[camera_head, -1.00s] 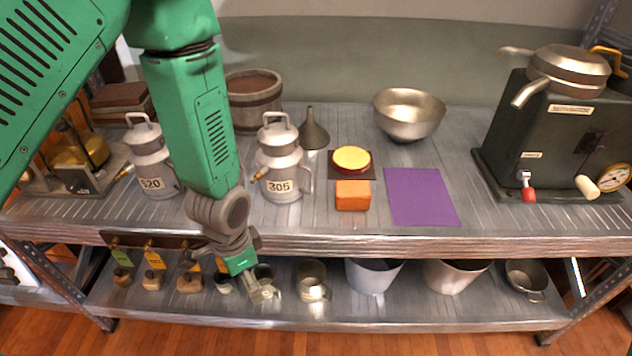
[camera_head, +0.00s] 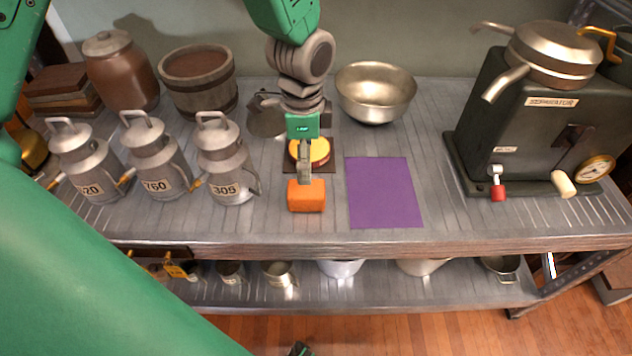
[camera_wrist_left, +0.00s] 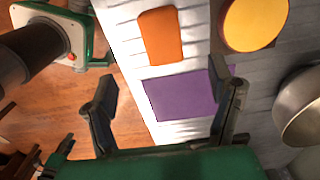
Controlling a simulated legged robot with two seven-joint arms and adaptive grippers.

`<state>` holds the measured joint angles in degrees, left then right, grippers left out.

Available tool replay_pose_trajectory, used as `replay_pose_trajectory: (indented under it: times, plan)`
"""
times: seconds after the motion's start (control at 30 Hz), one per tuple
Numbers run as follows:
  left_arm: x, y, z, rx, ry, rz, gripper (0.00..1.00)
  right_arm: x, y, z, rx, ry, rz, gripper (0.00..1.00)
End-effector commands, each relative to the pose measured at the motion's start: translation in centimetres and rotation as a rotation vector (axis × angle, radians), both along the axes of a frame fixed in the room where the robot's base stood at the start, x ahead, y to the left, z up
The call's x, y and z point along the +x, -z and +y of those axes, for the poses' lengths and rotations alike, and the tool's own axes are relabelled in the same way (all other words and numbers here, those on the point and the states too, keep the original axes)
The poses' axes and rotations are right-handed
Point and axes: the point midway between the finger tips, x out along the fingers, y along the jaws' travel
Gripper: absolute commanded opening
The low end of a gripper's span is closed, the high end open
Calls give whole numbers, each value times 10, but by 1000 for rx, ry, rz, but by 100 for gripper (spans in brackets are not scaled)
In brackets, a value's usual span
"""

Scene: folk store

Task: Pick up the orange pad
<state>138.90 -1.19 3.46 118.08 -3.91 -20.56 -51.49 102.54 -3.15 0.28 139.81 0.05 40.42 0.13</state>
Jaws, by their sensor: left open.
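The orange pad (camera_head: 306,196) is a small rounded block on the upper metal shelf near its front edge. It lies just in front of a yellow disc with a red rim (camera_head: 318,151) and left of a flat purple sheet (camera_head: 384,192). My left gripper (camera_head: 304,176) hangs over the disc and the pad's back edge and hides part of the disc. In the left wrist view the jaws (camera_wrist_left: 165,90) are spread and empty, and the orange pad (camera_wrist_left: 161,37) shows beyond the fingertips, apart from them.
Metal cans, one marked 305 (camera_head: 225,165), stand to the left. A metal bowl (camera_head: 376,92) is behind, and a dark separator machine (camera_head: 540,125) is at the right. The shelf's front edge (camera_head: 340,246) is close to the pad. The purple sheet is bare.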

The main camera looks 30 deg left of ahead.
Motion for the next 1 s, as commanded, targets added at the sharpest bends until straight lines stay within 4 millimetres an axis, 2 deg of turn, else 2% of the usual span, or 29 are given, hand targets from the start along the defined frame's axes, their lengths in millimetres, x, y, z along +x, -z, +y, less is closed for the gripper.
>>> replay_pose_trajectory:
  times: [0.3,0.57,0.83,1.0]
  plan:
    - [0,64,0,2,-1,5,76,-1,12,0,0,0,2,40]
    - [1,84,1,1,-1,3,76,-1,14,0,0,0,2,40]
    - [7,123,4,0,-1,5,76,-1,22,0,0,0,1,40]
    - [6,132,4,1,-1,3,76,-1,23,0,0,0,1,40]
